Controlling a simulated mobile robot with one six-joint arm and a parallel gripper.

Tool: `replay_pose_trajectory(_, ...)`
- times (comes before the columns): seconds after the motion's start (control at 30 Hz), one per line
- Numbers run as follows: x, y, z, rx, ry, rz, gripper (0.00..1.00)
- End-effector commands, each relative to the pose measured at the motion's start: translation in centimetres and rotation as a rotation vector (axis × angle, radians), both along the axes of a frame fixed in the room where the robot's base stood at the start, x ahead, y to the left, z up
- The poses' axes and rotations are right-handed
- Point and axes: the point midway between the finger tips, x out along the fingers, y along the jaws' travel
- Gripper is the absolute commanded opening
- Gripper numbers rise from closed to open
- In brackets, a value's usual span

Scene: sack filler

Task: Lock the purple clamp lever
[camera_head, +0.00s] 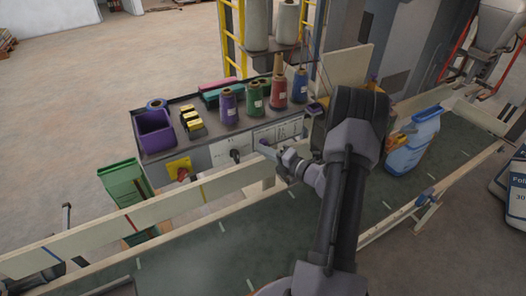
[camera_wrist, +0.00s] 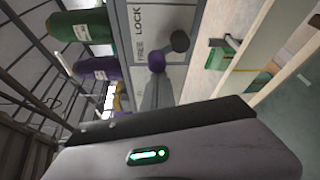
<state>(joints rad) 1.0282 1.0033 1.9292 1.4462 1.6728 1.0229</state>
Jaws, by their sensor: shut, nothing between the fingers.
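The purple clamp lever's round knob (camera_wrist: 156,61) shows near the middle of the wrist view, in front of a grey panel (camera_wrist: 150,18) lettered FREE and LOCK. The knob appears beside the word FREE. A dark round knob (camera_wrist: 180,41) is close by, toward the upper right. In the head view my gripper (camera_head: 268,151) reaches left over the conveyor's back rail toward the cabinet front, with a small purple spot (camera_head: 263,143) at its tip. The fingers are shut and empty. Whether they touch the lever cannot be told; its lower part is unclear.
The cabinet top holds a purple bin (camera_head: 154,132), yellow blocks (camera_head: 191,121) and several thread cones, one purple (camera_head: 228,106). The pale conveyor rail (camera_head: 130,222) runs below my gripper.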

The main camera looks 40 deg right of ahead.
Motion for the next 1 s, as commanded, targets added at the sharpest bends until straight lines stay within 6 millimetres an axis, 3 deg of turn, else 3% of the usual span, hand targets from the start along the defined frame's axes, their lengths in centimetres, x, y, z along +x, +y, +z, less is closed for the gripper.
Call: replay_pose_trajectory(1.0, -0.9, -3.8, 1.5, 0.903, -0.217, -0.001, 0.00)
